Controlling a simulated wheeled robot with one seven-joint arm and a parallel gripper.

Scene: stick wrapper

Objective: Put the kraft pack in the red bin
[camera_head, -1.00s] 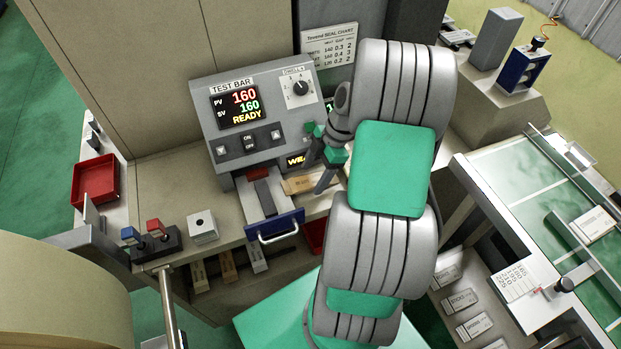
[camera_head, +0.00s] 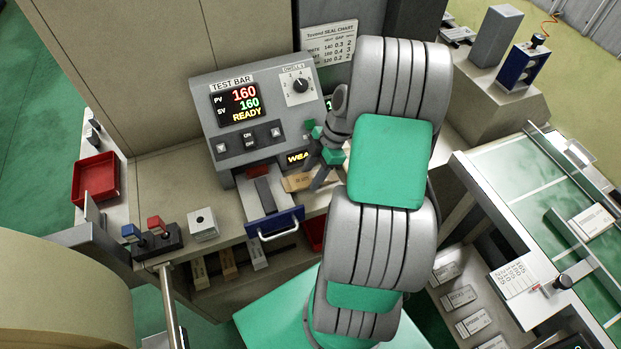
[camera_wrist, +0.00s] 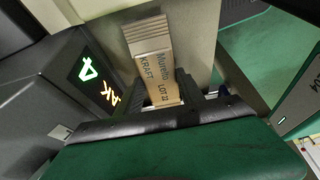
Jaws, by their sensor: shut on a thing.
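The kraft pack (camera_wrist: 158,65) is a tan bundle of flat sticks or wrappers, marked KRAFT LOT 22 in the wrist view. My gripper (camera_wrist: 172,100) is shut on its near end, and the rest of the pack sticks out beyond the fingers. In the head view the pack (camera_head: 297,182) shows beside my gripper (camera_head: 320,176), in front of the test bar machine; my arm hides part of this area. A red bin (camera_head: 96,180) stands on the side ledge at far left, and looks empty. Another red container (camera_head: 315,232) shows partly below the counter edge, mostly hidden by my arm.
The test bar machine (camera_head: 250,115) with its blue-fronted drawer (camera_head: 274,222) stands close left of my gripper. A grey block (camera_head: 203,224) and a switch box (camera_head: 157,243) sit on the counter. Several packs (camera_head: 228,264) stand below it. A green conveyor (camera_head: 530,190) is at right.

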